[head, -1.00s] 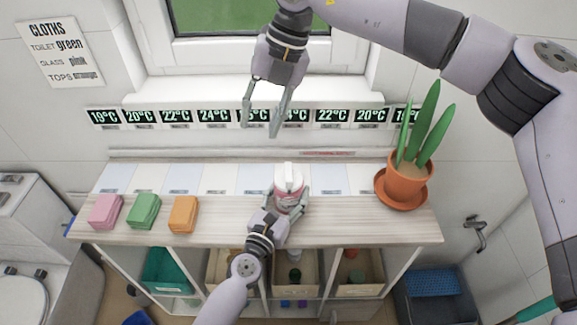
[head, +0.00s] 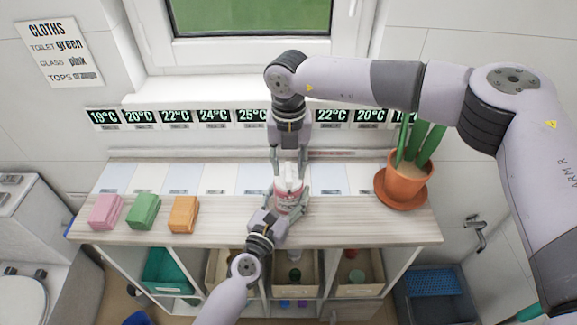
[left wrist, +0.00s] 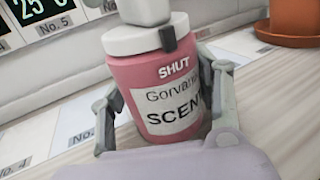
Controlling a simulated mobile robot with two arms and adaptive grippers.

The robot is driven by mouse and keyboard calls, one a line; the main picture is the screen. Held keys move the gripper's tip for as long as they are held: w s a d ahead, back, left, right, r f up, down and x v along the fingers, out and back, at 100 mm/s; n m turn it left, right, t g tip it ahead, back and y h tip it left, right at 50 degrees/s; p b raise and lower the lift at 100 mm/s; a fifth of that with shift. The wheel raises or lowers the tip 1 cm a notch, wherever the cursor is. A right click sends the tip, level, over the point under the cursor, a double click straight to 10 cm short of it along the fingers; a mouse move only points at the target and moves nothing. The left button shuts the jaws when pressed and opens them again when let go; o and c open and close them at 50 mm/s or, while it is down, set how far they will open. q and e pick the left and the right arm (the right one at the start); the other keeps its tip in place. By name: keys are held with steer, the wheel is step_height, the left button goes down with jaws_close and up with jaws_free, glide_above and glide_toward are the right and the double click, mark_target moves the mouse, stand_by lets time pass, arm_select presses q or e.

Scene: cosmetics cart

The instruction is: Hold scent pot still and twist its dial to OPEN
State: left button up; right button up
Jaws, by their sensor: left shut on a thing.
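The scent pot (head: 287,205) is a pink-red jar with a white lid and dial (head: 289,186), standing on the wooden counter top. My left gripper (head: 291,208) is shut around the pot's body. In the left wrist view the pot (left wrist: 155,90) sits between my left fingers, slightly tilted in the picture. Contact there cannot be told.
Pink (head: 105,211), green (head: 143,211) and orange (head: 183,214) cloth stacks lie at the counter's left. A potted plant (head: 405,180) on a saucer stands at the right end. Temperature displays line the wall behind. Open bins sit under the counter.

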steer(key=shift+f, duration=0.5)
jaws_close()
